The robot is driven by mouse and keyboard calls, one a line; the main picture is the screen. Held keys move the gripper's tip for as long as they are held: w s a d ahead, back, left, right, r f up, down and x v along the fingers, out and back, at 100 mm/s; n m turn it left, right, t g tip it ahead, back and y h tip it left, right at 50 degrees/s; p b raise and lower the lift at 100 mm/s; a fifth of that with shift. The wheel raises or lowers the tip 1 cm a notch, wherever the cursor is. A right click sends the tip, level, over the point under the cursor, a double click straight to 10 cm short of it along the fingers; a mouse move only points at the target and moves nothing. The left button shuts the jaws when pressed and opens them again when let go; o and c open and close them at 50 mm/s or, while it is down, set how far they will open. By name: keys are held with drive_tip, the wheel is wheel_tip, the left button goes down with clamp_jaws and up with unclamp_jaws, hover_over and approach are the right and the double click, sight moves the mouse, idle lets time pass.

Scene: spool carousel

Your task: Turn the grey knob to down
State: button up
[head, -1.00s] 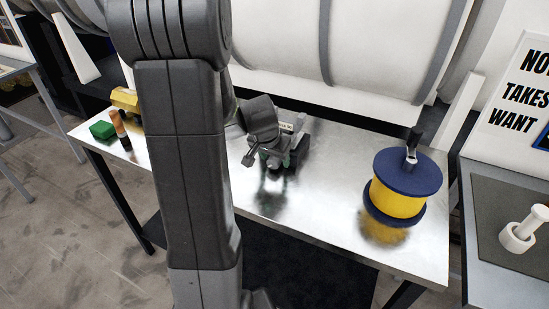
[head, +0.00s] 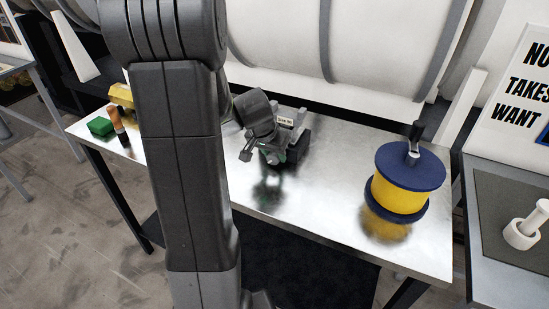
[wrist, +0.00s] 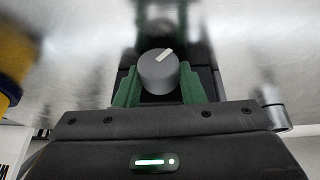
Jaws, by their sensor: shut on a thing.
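The grey knob (wrist: 158,72) shows in the wrist view as a round cap with a pale pointer line. The line points up and slightly right in that picture. My gripper (wrist: 158,90) has its green fingers on either side of the knob and is shut on it. In the head view my gripper (head: 276,154) is low over the middle of the metal table, and the knob is hidden there behind my wrist. A small pale label (head: 285,121) shows just behind my gripper.
The metal table (head: 330,215) also holds a yellow and blue spool (head: 400,190) on the right. A green block (head: 100,126) and an orange and black cylinder (head: 119,126) stand at the left. A large white drum (head: 290,35) is behind. The table between gripper and spool is clear.

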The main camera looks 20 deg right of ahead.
drive_tip(key=b, duration=0.1)
drive_tip(key=g+b, duration=0.1)
drive_tip(key=shift+w+a+f+h+b, duration=0.1)
drive_tip(key=shift+a+f+h+b, duration=0.05)
drive_tip(key=shift+f+h+b, duration=0.2)
drive_tip(key=shift+r+g+h, duration=0.3)
drive_tip(key=shift+h, duration=0.05)
drive_tip(key=o, duration=1)
drive_tip(key=shift+r, duration=0.1)
drive_tip(key=w+v, duration=0.1)
drive_tip(key=v, duration=1.2)
drive_tip(key=shift+s+r, duration=0.3)
drive_tip(key=shift+s, duration=0.2)
drive_tip(key=shift+a, duration=0.1)
